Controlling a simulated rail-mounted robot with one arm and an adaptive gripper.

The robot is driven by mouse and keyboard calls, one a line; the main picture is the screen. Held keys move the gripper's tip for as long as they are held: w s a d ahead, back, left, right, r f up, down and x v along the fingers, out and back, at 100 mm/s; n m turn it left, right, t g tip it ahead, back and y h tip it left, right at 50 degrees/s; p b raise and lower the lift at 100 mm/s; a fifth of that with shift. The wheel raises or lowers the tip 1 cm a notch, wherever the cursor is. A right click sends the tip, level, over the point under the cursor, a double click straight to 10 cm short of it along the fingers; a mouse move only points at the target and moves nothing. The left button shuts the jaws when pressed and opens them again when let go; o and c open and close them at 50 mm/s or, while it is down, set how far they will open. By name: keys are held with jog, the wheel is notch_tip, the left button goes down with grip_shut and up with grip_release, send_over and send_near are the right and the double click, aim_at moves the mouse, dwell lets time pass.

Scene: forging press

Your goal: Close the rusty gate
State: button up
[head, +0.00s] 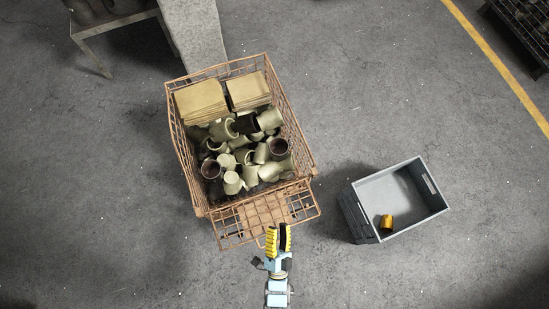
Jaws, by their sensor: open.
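The rusty gate (240,228) is a wire-mesh flap at the front of a rusty wire basket (176,143). It is folded outward and down, and it sticks out from the basket's near side. My gripper (279,231), with yellow and black fingers, is open and empty. It is at the near edge of the gate, right of its middle. In this view its fingertips overlap the gate's edge, and I cannot tell whether they touch it. Part of the gate's near edge is hidden behind the fingers.
The basket holds several metal cups (233,183) and stacked tan plates (201,99). A grey crate (437,200) with an orange cylinder (386,221) stands on the floor to the right. A metal table (118,20) and a grey post (196,35) are behind. The floor left of the basket is clear.

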jog(key=s+a+f+m+g+b, duration=0.1)
jog(key=s+f+m+g+b, duration=0.15)
jog(key=s+f+b, duration=0.6)
jog(key=s+f+m+g+b, duration=0.2)
jog(key=s+f+m+b, duration=0.15)
jog(key=f, duration=1.05)
jog(key=s+a+f+m+g+b, duration=0.1)
jog(key=s+f+m+g+b, duration=0.1)
jog(key=s+f+b, duration=0.65)
jog(key=shift+h, duration=0.3)
jog(key=w+f, duration=0.1)
jog(key=w, duration=0.5)
jog(key=w+f, duration=0.2)
jog(key=w, duration=0.4)
jog(key=w+f, duration=0.2)
jog(key=w, duration=0.4)
jog(key=shift+w+d+f, duration=0.15)
jog(key=shift+w+d, duration=0.1)
jog(key=shift+d, duration=0.1)
grip_shut()
